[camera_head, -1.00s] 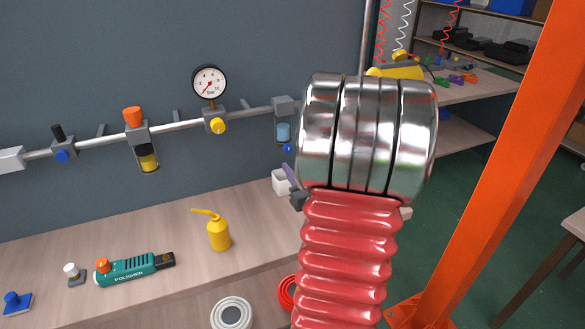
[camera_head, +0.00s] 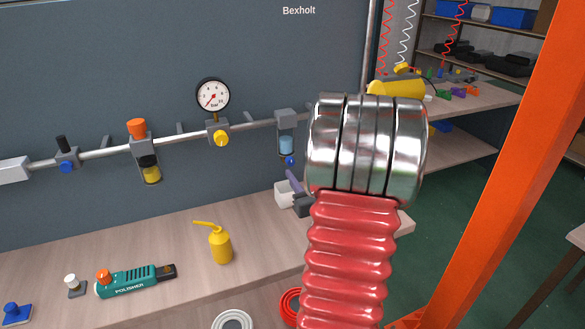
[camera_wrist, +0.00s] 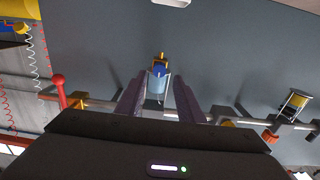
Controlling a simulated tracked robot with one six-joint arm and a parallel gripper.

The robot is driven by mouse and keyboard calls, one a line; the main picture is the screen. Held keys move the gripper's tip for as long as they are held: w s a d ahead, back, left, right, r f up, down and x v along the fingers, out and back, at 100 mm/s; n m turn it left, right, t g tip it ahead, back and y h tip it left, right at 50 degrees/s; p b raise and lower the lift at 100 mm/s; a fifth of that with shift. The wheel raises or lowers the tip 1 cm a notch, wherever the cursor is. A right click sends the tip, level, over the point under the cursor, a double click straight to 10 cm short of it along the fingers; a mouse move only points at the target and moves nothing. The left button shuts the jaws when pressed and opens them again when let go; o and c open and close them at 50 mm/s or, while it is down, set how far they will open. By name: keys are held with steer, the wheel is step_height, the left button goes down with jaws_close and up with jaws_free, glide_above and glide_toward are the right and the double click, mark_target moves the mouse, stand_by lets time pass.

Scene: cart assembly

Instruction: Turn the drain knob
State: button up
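The drain knob (camera_head: 290,160) is a small blue knob under a clear bowl with blue liquid (camera_head: 286,146) on the wall pipe. In the wrist view the picture is upside down. There the blue knob (camera_wrist: 159,69) shows a yellow part beyond it, and the bowl (camera_wrist: 157,86) appears between the two purple fingers of my gripper (camera_wrist: 160,92). The fingers are apart and nothing is clamped between them. In the head view one purple finger (camera_head: 295,181) shows just below the knob. The rest of my gripper is mostly hidden behind my red bellows arm. Contact with the knob cannot be told.
The pipe (camera_head: 105,152) also carries a pressure gauge (camera_head: 213,96) and an orange-topped unit with a yellow bowl (camera_head: 151,174). On the bench stand a white box (camera_head: 284,193), a yellow oil can (camera_head: 221,246) and a green polisher (camera_head: 127,282). An orange post (camera_head: 510,140) rises at right.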

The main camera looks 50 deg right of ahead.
mark_target(291, 163)
steer(key=x, duration=0.5)
steer(key=shift+w+d, duration=0.1)
steer(key=shift+w, duration=0.2)
steer(key=c, duration=0.6)
steer(key=n, duration=0.4)
steer(key=shift+n, duration=0.3)
steer(key=n, duration=0.4)
steer(key=shift+s+f, duration=0.1)
steer(key=n, duration=0.4)
steer(key=shift+n, duration=0.3)
steer(key=n, duration=0.4)
steer(key=o, duration=0.4)
steer(key=shift+c, duration=0.2)
steer(key=o, duration=0.5)
steer(key=shift+s, duration=0.1)
